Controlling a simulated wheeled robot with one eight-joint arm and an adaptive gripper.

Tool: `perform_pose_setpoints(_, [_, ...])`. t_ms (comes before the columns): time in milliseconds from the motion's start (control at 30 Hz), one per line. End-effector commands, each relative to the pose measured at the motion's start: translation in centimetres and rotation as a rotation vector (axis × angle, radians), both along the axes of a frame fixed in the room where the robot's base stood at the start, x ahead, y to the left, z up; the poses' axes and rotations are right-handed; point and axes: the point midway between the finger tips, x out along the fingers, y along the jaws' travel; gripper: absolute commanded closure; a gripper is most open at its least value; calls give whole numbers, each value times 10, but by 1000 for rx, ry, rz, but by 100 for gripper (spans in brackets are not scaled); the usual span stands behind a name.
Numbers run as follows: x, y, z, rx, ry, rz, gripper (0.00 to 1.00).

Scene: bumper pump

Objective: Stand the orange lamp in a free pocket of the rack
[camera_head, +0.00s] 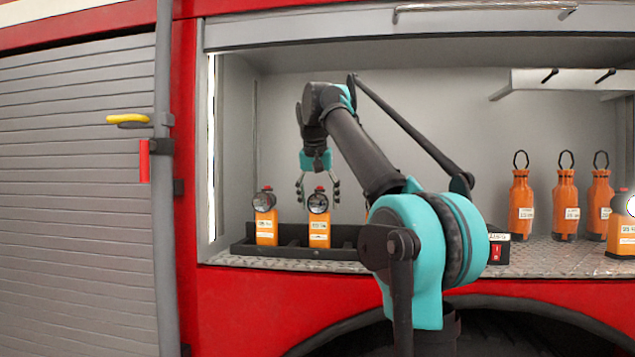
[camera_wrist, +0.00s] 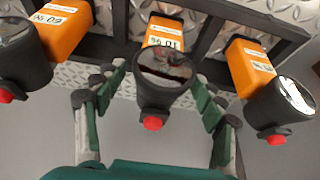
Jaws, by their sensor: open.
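The black rack (camera_head: 285,252) lies along the left part of the compartment floor; its bars also show in the wrist view (camera_wrist: 212,36). An orange lamp (camera_head: 319,228) with a dark round head and red knob stands upright in it, below my gripper (camera_head: 318,186). In the wrist view this lamp (camera_wrist: 163,35) is between my open fingers (camera_wrist: 158,88), which straddle its head without visibly gripping it. Another lamp (camera_head: 265,228) stands at the rack's left. The wrist view shows lamps on both sides, left (camera_wrist: 62,28) and right (camera_wrist: 250,68). My arm hides the rack's right end.
Another orange lamp (camera_head: 621,232) stands on the metal floor at the far right. Several orange bottles with loop handles (camera_head: 565,205) stand at the back right. A small box with a red switch (camera_head: 496,250) is right of my arm. The compartment ceiling overhangs my arm.

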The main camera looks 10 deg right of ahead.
Motion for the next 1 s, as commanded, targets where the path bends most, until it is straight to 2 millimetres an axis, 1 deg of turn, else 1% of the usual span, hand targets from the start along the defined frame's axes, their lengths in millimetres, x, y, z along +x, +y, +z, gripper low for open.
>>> perform_pose_setpoints(33, [-4,2,9,0,0,1,30])
perform_pose_setpoints(200, [-14,5,37,0,0,1,30])
perform_pose_setpoints(400, [-24,8,61,0,0,1,30])
perform_pose_setpoints(633, [-29,10,72,0,0,0,30])
perform_pose_setpoints(1000, [-30,10,74,0,0,0,30])
